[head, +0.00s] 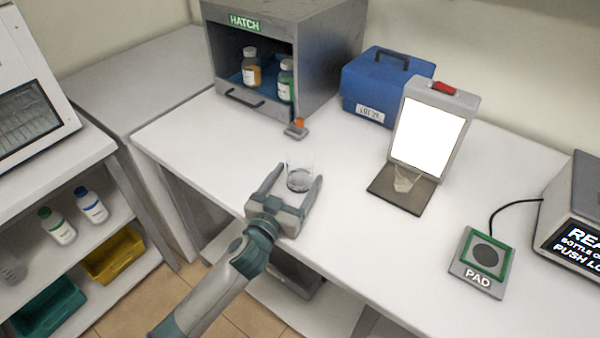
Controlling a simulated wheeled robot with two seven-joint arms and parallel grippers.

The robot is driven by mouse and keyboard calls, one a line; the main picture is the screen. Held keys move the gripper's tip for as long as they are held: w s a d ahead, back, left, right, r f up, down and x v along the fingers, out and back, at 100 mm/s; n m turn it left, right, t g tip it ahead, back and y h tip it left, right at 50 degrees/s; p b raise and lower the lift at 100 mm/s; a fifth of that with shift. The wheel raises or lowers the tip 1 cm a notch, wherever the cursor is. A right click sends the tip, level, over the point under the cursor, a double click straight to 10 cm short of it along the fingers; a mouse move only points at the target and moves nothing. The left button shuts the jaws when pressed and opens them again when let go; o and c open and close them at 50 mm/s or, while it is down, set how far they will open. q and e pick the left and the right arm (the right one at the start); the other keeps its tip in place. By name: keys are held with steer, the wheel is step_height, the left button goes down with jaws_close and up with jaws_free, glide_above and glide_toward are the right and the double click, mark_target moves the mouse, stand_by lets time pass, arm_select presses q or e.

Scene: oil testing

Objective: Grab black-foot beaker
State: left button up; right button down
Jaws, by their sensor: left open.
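A clear glass beaker (300,172) with a dark base stands upright on the white table, near its front edge. My left gripper (294,182) is open, with one finger on each side of the beaker. The fingers look apart from the glass, though I cannot tell exactly how close they are. My right gripper is not in view.
A grey hatch box (318,75) with two bottles stands behind, with a small orange-topped item (297,128) before it. To the right are a blue case (386,85), a lit panel (428,130) with a clear vessel (405,178), and a pad (482,262).

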arm_select(q)
steer(key=c, duration=1.3)
steer(key=shift+o, duration=0.2)
steer(key=shift+r, duration=0.35)
